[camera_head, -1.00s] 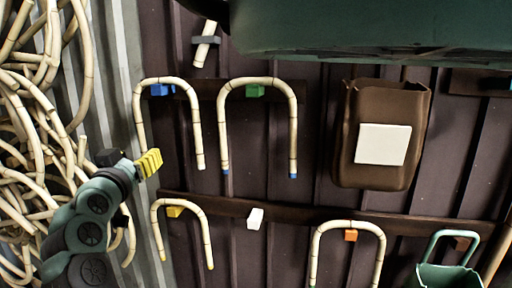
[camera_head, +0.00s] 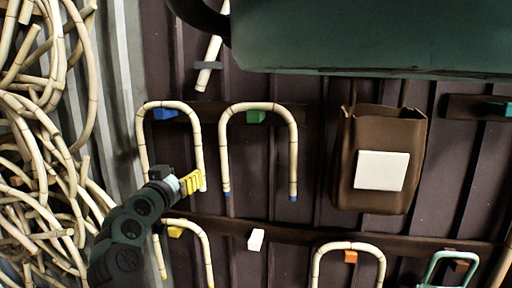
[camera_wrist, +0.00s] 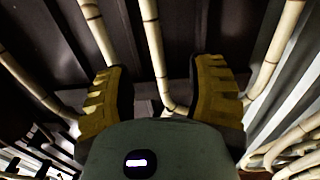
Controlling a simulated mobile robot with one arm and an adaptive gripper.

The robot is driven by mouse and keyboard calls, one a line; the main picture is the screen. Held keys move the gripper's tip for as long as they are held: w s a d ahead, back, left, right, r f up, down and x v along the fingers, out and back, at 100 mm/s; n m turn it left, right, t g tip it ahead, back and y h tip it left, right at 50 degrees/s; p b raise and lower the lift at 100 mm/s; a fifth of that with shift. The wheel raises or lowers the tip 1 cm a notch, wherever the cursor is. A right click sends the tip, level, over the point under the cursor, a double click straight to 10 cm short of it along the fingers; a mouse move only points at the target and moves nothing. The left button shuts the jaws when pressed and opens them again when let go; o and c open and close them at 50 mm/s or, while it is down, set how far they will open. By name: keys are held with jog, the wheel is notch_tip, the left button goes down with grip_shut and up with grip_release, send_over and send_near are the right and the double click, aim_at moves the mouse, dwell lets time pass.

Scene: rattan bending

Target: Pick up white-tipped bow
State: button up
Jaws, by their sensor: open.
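The white-tipped bow (camera_head: 170,105) is a pale cane arch hanging on a blue peg (camera_head: 164,114) at the upper left of the wall. Its right leg ends in a pale tip (camera_head: 203,187). My gripper (camera_head: 191,182), with yellow ribbed fingers, is at the lower end of that leg. In the wrist view, my gripper (camera_wrist: 158,92) is open, and a cane leg (camera_wrist: 154,45) runs down between the two fingers, apparently untouched. Its low end is partly hidden by the gripper body.
A blue-tipped bow (camera_head: 258,107) hangs on a green peg to the right. A yellow-tipped bow (camera_head: 207,250) hangs just below my gripper. Another bow (camera_head: 348,245) hangs on an orange peg. Tangled canes (camera_head: 40,150) fill the left. A brown container (camera_head: 379,130) hangs right.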

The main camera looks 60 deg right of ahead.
aim_at(199, 166)
jog(key=p+x, duration=0.1)
jog(key=x, duration=0.1)
jog(key=p+x, duration=0.4)
jog(key=shift+s+d+r, duration=0.2)
jog(key=shift+s+d, duration=0.1)
jog(key=shift+d, duration=0.1)
jog(key=shift+w+d+f, duration=0.1)
jog(key=shift+d+f, duration=0.1)
jog(key=shift+d, duration=0.1)
jog(key=shift+w+d, duration=0.25)
jog(key=shift+d, duration=0.4)
jog(key=shift+w, duration=0.1)
jog(key=shift+o, duration=0.4)
grip_shut()
